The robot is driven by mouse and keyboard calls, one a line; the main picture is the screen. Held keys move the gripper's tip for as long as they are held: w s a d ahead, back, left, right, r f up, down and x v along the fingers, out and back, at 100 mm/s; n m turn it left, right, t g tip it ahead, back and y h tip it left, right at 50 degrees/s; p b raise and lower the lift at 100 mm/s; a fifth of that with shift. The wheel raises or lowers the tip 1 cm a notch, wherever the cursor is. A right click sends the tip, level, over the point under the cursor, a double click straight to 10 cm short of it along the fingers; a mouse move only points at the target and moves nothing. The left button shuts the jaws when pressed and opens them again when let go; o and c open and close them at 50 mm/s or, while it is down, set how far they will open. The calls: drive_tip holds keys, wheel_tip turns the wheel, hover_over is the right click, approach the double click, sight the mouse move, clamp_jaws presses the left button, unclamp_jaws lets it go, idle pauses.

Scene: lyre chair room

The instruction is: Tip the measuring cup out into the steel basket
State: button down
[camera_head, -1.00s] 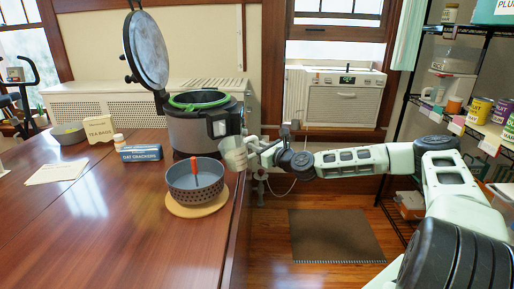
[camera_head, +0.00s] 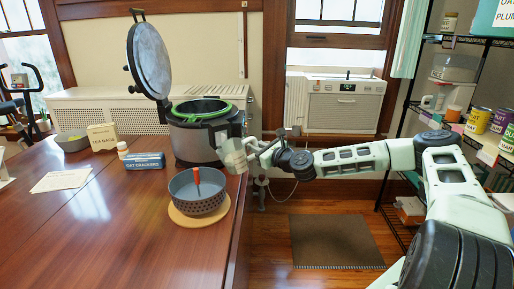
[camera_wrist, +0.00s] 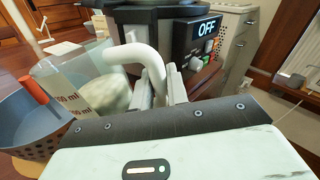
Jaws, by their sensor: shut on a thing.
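The clear measuring cup (camera_head: 234,156) is held in the air at the table's right edge, in front of the big cooker. In the wrist view the cup (camera_wrist: 82,82) shows red ml marks, a pale mass inside and a thick white handle (camera_wrist: 136,53). My gripper (camera_head: 254,153) is shut on that handle, its fingers (camera_wrist: 162,88) around it. The grey perforated basket (camera_head: 190,204) stands on the table, nearer than the cup and to its left. A red upright piece (camera_head: 197,177) shows in it. The basket (camera_wrist: 22,128) is partly hidden behind the cup in the wrist view.
A round tan mat (camera_head: 182,219) lies under the basket. The open cooker (camera_head: 190,142) stands close behind the cup. A cracker box (camera_head: 144,161), a tea box (camera_head: 102,137) and a paper sheet (camera_head: 60,181) lie left. The table's front is clear.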

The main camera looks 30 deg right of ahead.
sight(255, 140)
drive_tip(key=shift+a+r+n+p, duration=0.2)
drive_tip(key=shift+r+p, duration=0.4)
drive_tip(key=shift+r, duration=0.2)
drive_tip(key=shift+a+r+n+p, duration=0.15)
drive_tip(key=shift+r+n+p, duration=0.05)
drive_tip(key=shift+r+p, duration=0.5)
drive_tip(key=shift+a+r+n+p, duration=1.05)
drive_tip(key=shift+r+p, duration=0.35)
drive_tip(key=shift+p, duration=0.3)
drive_tip(key=shift+a+r+n+g+h+p, duration=0.2)
drive_tip(key=shift+a+r+n+p, duration=0.3)
drive_tip(key=shift+a+p, duration=0.2)
drive_tip(key=shift+a+r+n+g+h+p, duration=0.1)
drive_tip(key=shift+a+r+n+h+p, duration=0.1)
drive_tip(key=shift+a+r+n+p, duration=0.35)
drive_tip(key=a+r+n+h+p, duration=0.2)
drive_tip(key=a+r+n+p, duration=0.1)
drive_tip(key=a+n+p, duration=0.2)
drive_tip(key=shift+a+r+n+g, duration=0.15)
drive_tip(key=shift+a+n+g, duration=0.15)
drive_tip(key=shift+a+n, duration=0.65)
drive_tip(key=shift+s+a+r, duration=0.1)
drive_tip(key=shift+a, duration=0.05)
drive_tip(key=shift+a+r+n+h+p, duration=0.2)
drive_tip(key=shift+a+n+p, duration=0.1)
drive_tip(key=shift+a, duration=0.15)
drive_tip(key=shift+a+r+n+h+p, duration=0.15)
drive_tip(key=shift+a+r+n, duration=0.1)
drive_tip(key=shift+a, duration=0.15)
